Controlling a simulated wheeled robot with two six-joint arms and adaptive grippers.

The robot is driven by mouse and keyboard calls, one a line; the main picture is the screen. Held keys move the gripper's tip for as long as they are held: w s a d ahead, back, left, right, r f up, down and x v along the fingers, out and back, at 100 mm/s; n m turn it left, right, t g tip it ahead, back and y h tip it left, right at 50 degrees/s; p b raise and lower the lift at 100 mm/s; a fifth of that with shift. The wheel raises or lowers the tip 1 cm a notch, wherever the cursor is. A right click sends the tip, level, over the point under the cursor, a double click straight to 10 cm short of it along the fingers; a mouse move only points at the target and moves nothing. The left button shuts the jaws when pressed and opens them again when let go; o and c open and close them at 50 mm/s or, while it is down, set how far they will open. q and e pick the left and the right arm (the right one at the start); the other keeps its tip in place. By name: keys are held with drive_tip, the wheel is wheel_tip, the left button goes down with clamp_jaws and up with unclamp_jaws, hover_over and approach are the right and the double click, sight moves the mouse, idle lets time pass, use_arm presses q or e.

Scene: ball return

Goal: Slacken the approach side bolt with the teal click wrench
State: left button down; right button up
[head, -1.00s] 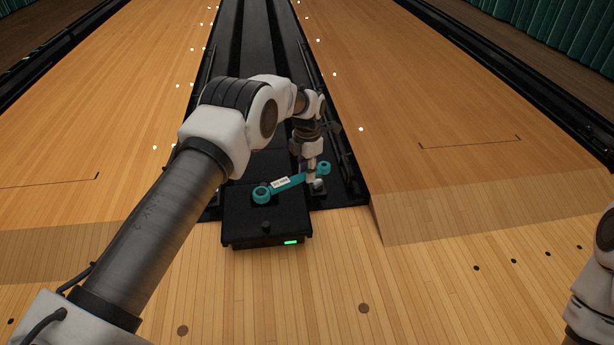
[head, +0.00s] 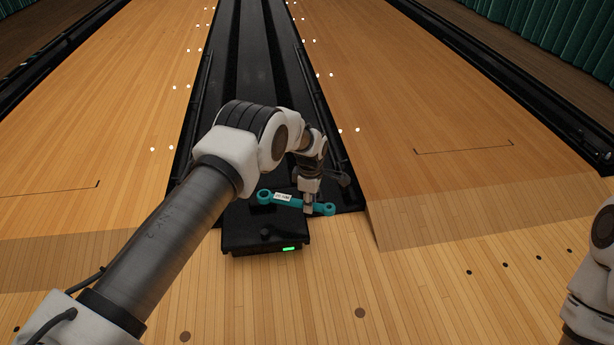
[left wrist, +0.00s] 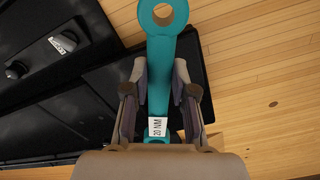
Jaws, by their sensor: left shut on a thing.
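The teal click wrench (head: 294,203) lies across the gap between my fingers, with a ring at each end and a white label. In the left wrist view the wrench (left wrist: 160,60) runs lengthwise between the fingers, one ring at the top, and the label reads 20 NM. My left gripper (head: 308,209) is shut on the wrench's shaft toward its right end; its fingers (left wrist: 160,80) flank it. Two small bolt-like fittings, one dark (left wrist: 17,70) and one pale grey (left wrist: 63,42), sit on black surfaces at the left. I cannot tell which is the approach side bolt. My right gripper is out of view.
A black box (head: 240,240) with a green light and a dark knob (head: 265,233) stands at the near end of the black ball return track (head: 254,70). Wooden lanes (head: 450,110) lie on both sides. The wooden floor in front is clear.

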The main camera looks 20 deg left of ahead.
use_arm(q)
drive_tip(key=s+d+r+m+p, duration=0.1)
drive_tip(key=s+d+m+p, duration=0.1)
drive_tip(key=s+p, duration=0.6)
drive_tip(key=shift+s+d+r, duration=0.3)
drive_tip(key=shift+s+d, duration=0.35)
drive_tip(key=shift+s, duration=0.45)
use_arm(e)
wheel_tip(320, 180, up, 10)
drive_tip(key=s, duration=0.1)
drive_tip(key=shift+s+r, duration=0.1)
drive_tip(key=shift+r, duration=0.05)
use_arm(q)
wheel_tip(320, 180, down, 6)
drive_tip(key=b, duration=0.4)
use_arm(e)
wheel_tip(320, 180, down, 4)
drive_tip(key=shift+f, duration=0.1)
use_arm(q)
drive_tip(key=shift+f, duration=1.1)
drive_tip(key=w+n, duration=0.2)
drive_tip(key=w, duration=0.1)
drive_tip(key=shift+w+a+n, duration=0.1)
drive_tip(key=shift+w+n, duration=0.15)
drive_tip(key=shift+n, duration=0.05)
